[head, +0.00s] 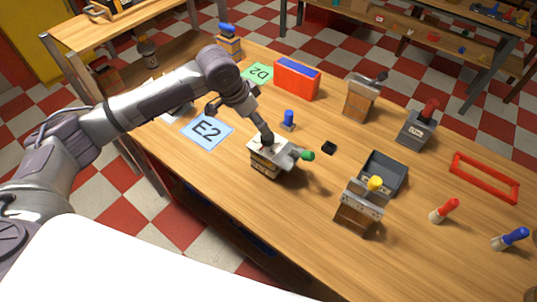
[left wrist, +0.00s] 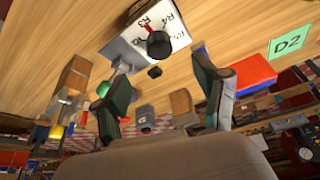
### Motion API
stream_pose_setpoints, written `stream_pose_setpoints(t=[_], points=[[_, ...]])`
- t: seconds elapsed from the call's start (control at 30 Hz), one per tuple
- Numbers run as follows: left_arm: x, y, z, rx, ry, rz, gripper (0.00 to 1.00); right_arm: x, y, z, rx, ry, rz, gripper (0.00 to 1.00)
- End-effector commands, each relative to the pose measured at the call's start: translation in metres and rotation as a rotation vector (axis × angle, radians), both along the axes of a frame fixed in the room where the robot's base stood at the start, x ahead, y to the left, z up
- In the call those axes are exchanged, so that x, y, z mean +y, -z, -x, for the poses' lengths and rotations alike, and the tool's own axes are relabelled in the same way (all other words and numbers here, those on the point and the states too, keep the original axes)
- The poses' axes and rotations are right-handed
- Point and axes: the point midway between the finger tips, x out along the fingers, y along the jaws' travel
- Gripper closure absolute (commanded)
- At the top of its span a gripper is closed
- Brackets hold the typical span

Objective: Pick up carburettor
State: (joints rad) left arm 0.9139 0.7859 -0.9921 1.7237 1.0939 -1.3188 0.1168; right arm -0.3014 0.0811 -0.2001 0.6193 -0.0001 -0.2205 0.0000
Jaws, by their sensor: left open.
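Nothing in view is marked as the carburettor. The piece nearest my left gripper is a small wooden box-shaped unit (head: 265,164) with a pale top, a black knob and a green knob at its right. In the left wrist view its pale top plate (left wrist: 142,43) shows lettering such as R3 and R4 under the black knob. My left gripper (head: 243,108) is above the table by this unit. In the left wrist view the gripper (left wrist: 157,60) is open, its fingers apart and nothing held. Whether a finger touches the unit, I cannot tell. My right gripper is not in view.
A blue E2 card (head: 207,131) and green D2 card (head: 257,74) lie nearby. The table's near edge is clear.

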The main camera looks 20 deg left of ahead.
Motion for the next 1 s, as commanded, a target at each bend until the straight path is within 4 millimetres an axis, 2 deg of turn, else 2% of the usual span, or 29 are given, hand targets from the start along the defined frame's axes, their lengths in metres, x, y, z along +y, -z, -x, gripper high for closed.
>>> stream_pose_setpoints(t=[0.1,0.2,0.47,0.6,0.7,0.8,1.0], points=[[-0.006,0.022,-0.007,0.003,-0.001,-0.001,0.28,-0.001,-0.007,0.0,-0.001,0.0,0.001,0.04],[-0.01,0.035,-0.012,0.001,-0.001,0.001,0.28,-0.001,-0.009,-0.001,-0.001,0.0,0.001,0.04],[-0.015,0.053,-0.017,0.001,0.0,0.001,0.28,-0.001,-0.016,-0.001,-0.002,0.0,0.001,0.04],[-0.019,0.072,-0.024,0.002,0.0,-0.002,0.28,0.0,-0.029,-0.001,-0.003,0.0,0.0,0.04],[-0.023,0.086,-0.028,0.001,-0.001,0.0,0.28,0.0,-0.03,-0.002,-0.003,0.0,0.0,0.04],[-0.024,0.093,-0.03,-0.001,0.001,-0.001,0.28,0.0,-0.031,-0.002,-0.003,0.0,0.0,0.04],[-0.024,0.095,-0.03,-0.002,0.001,-0.001,0.28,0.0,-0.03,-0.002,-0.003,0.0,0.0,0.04]])
